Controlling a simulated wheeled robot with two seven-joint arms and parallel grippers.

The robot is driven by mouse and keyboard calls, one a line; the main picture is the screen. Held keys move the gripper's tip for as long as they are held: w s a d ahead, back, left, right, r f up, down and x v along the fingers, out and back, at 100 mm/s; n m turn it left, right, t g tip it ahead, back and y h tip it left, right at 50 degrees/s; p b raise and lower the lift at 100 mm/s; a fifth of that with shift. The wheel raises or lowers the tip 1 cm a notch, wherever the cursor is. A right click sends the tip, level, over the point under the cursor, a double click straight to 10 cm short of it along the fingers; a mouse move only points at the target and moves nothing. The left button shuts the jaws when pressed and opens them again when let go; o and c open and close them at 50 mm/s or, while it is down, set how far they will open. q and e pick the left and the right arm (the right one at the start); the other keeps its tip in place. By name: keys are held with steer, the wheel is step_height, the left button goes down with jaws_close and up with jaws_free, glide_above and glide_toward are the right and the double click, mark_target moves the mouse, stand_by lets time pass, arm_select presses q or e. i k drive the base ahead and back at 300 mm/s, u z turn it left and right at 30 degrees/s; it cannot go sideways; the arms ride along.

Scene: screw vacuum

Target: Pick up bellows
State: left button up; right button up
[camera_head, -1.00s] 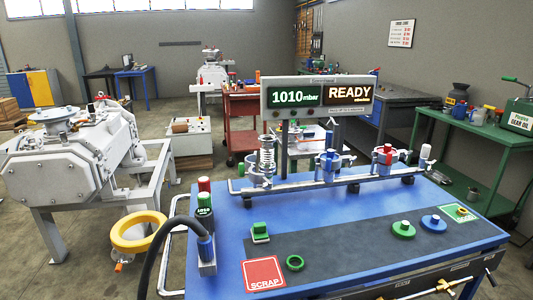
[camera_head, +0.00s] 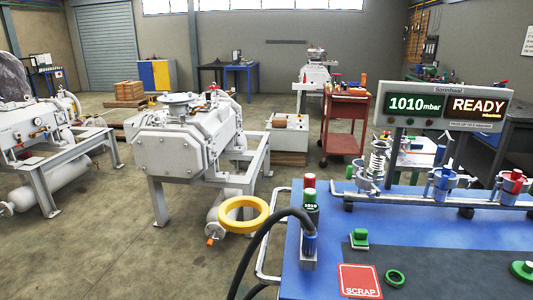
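A silvery ribbed upright piece that looks like the bellows (camera_head: 378,162) stands at the left end of the pipe rail on the blue workbench (camera_head: 318,232). It is below and left of the display panel. Blue-capped (camera_head: 441,179) and red-capped (camera_head: 513,184) fittings stand further right on the same rail. Neither of my grippers shows in the head view.
A yellow ring (camera_head: 243,214) and a grey pump on a stand (camera_head: 180,145) are left of the bench. A red SCRAP square (camera_head: 359,281) lies in front.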

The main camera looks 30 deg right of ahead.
mark_target(375, 171)
steer(key=u, duration=1.1)
steer(key=k, duration=0.7)
steer(key=z, duration=1.45)
